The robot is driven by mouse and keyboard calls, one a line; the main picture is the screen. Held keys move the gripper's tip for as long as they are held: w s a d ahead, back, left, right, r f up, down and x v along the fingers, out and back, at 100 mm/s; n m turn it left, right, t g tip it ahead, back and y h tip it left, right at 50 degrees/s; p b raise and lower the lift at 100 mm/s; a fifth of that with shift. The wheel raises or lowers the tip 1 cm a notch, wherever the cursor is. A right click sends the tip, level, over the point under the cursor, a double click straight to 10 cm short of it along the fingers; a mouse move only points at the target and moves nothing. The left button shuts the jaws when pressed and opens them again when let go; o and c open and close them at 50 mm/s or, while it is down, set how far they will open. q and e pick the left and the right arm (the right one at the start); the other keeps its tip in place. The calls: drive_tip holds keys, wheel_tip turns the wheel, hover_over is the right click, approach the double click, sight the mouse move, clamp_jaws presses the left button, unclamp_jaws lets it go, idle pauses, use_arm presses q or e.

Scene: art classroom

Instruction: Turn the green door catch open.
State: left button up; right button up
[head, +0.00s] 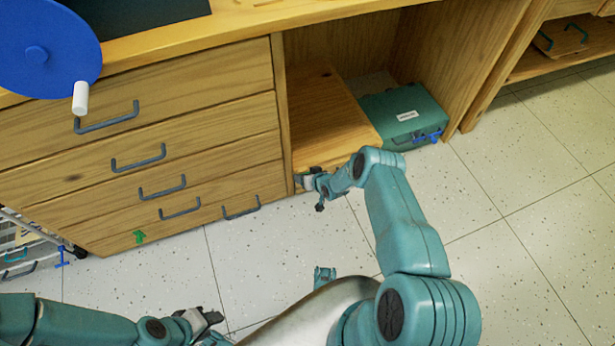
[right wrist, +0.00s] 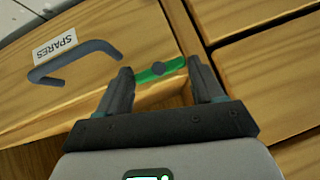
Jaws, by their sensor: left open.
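The green door catch (right wrist: 160,70) is a short bar with a dark round pivot on a wooden front, in the right wrist view. My right gripper (right wrist: 161,75) has its fingers apart on either side of the bar, close to its two ends. I cannot tell whether they press on it. In the head view the right gripper (head: 312,181) is at the lower front edge of the cabinet, and I cannot make out the catch there. My left gripper (head: 205,316) is open and empty, low over the floor.
A grey handle (right wrist: 75,62) and a SPARES label (right wrist: 54,47) are beside the catch. Several drawers (head: 200,140) lie left of the right gripper. A green case (head: 398,110) with a blue clasp is right of it. The tiled floor (head: 515,180) is clear at right.

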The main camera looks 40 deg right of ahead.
drive_tip(key=c, duration=0.4)
drive_tip(key=shift+a+r+h+p, duration=0.15)
drive_tip(key=shift+r+h+p, duration=0.2)
drive_tip(key=shift+p, duration=0.6)
drive_tip(key=shift+w+a+f+n+g+h+p, duration=0.1)
drive_tip(key=shift+f+n+g+h+p, duration=0.15)
drive_tip(key=shift+n+h+p, duration=0.3)
drive_tip(key=shift+c, duration=0.2)
drive_tip(key=o, duration=1.1)
drive_tip(key=shift+f, duration=0.1)
drive_tip(key=shift+c, duration=0.2)
